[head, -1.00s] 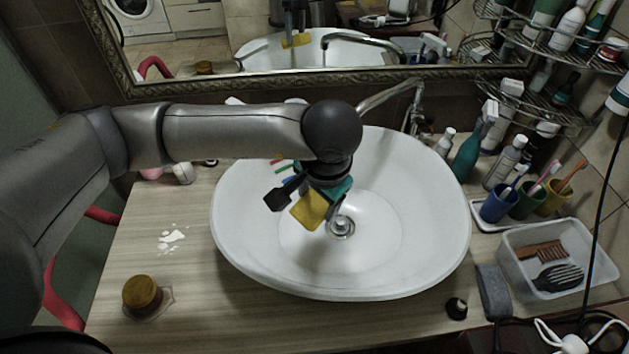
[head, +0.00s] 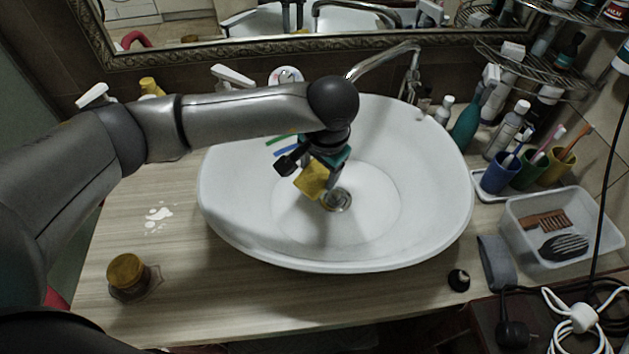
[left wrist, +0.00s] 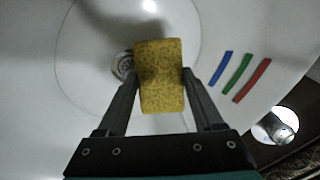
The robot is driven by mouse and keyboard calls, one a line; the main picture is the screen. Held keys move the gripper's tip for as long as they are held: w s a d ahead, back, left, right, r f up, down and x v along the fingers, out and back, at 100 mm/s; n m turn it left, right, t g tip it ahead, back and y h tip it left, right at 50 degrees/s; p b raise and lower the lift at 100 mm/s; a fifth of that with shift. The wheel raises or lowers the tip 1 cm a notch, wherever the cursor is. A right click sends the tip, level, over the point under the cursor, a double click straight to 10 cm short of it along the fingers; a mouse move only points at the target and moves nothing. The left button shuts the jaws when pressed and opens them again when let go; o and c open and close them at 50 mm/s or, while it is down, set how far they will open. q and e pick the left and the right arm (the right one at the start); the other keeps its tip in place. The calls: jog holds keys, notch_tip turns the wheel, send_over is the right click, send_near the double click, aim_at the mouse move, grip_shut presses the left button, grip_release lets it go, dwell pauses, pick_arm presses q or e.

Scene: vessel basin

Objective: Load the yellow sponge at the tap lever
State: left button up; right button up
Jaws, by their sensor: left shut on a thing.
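The yellow sponge (head: 313,179) is in my left gripper (head: 321,183), over the white basin (head: 420,200) near the drain. In the left wrist view the sponge (left wrist: 159,78) sits between the two fingers of my left gripper (left wrist: 159,85), which are shut on it. I cannot make out the lever clearly. My right gripper is not in view.
Bottles (head: 468,125) and toothbrush cups (head: 498,172) stand right of the basin. A clear box (head: 563,240) holds a comb and brush. An amber jar (head: 128,276) stands at the left on the counter (head: 225,295). A framed mirror (head: 270,48) is behind.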

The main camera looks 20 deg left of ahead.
pick_arm(q)
jog(key=w+b, duration=0.1)
jog(key=w, duration=0.1)
jog(key=w+f+b, duration=0.1)
jog(key=w, duration=0.1)
jog(key=shift+w, duration=0.15)
jog(key=w+b, duration=0.3)
jog(key=b, duration=0.1)
jog(key=shift+w+f, duration=0.35)
jog(key=shift+f, duration=0.05)
jog(key=shift+w+b, duration=0.3)
jog(key=shift+w, duration=0.15)
jog(key=shift+s+r+p, duration=0.15)
jog(key=shift+s+p, duration=0.6)
jog(key=shift+s, duration=0.4)
jog(key=shift+s+p, duration=0.75)
jog(key=shift+s, duration=0.95)
jog(key=shift+s+p, duration=0.35)
jog(key=shift+s, duration=0.85)
